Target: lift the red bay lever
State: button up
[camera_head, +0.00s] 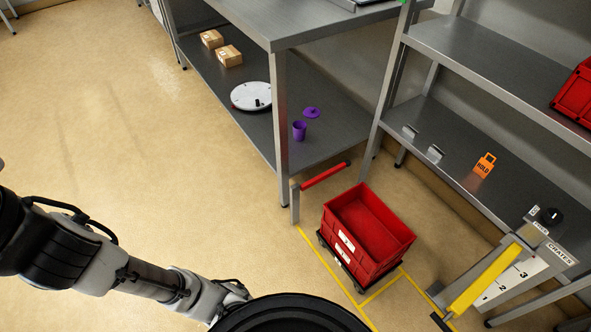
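The red bay lever (326,174) is a red bar on a short grey post (295,205). The post stands at the back left corner of a yellow-marked floor bay. The bar slants up to the right from the post, behind the red crates. My arm reaches in from the left edge to the bottom middle, well short of the lever. Its end goes behind a black round part of my own body. My gripper's fingers do not show.
Stacked red crates (368,233) sit on a dark dolly in the bay. A yellow bar (485,280) stands at the bay's right, by a numbered panel (513,278). A grey workbench (290,22) and shelving (480,62) stand behind. The floor at left is clear.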

aim_at(335, 170)
jog(key=k+l, duration=0.15)
jog(key=i+j, duration=0.35)
jog(key=i, duration=0.15)
jog(key=i+j, duration=0.3)
jog(key=i, duration=0.15)
jog(key=i+z, duration=0.1)
jog(key=z, duration=0.25)
jog(key=j+z, duration=0.15)
jog(key=z, duration=0.25)
jog(key=i+j+z, duration=0.1)
jog(key=z, duration=0.25)
jog(key=i+z, duration=0.15)
jog(key=i, duration=0.35)
